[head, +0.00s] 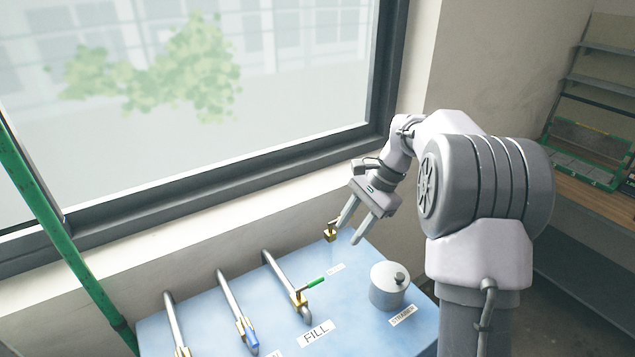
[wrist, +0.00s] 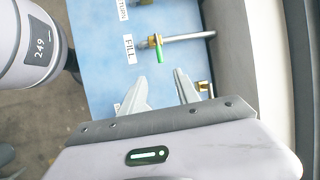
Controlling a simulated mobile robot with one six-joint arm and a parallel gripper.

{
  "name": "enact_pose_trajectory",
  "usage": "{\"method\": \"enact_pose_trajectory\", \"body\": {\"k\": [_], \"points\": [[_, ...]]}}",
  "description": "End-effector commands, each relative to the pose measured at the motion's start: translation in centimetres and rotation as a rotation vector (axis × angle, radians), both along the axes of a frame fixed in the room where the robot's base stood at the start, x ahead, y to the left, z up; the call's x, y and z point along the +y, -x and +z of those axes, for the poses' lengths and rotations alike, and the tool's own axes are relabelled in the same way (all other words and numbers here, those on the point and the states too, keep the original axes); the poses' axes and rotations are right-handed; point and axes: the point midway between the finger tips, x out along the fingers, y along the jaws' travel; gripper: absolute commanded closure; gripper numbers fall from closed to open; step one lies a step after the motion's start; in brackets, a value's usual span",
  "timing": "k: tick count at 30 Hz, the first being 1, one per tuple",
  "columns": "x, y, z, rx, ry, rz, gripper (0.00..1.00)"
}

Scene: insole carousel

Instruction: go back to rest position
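My gripper (head: 356,221) is above the back right part of the blue panel (head: 235,297). Its two fingers are apart with nothing between them. In the wrist view my gripper (wrist: 162,86) also shows open, with the blue panel (wrist: 95,50) beyond it. A pipe with a green-handled valve (head: 312,283) lies to the left of the gripper, by the FILL label (head: 317,333). A small brass fitting (head: 330,232) is close to the left fingertip; I cannot tell whether they touch.
A grey lidded canister (head: 388,287) stands on the panel by the STRAINER label (head: 403,316). Two more pipes (head: 172,318) (head: 232,303) lie left. A window (head: 200,90) and sill are behind. A green post (head: 55,225) stands left, shelves (head: 600,75) right.

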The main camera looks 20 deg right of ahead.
Motion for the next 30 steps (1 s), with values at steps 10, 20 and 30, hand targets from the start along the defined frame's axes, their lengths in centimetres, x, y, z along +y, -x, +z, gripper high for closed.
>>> {"method": "enact_pose_trajectory", "body": {"k": [10,20,30], "points": [[9.3,14.4,0.8,-0.356,0.259,0.368,0.62],[12.7,27.5,-7.0,-0.668,0.46,0.658,0.62],[12.7,27.8,-7.0,-0.678,0.467,0.667,0.62]]}}
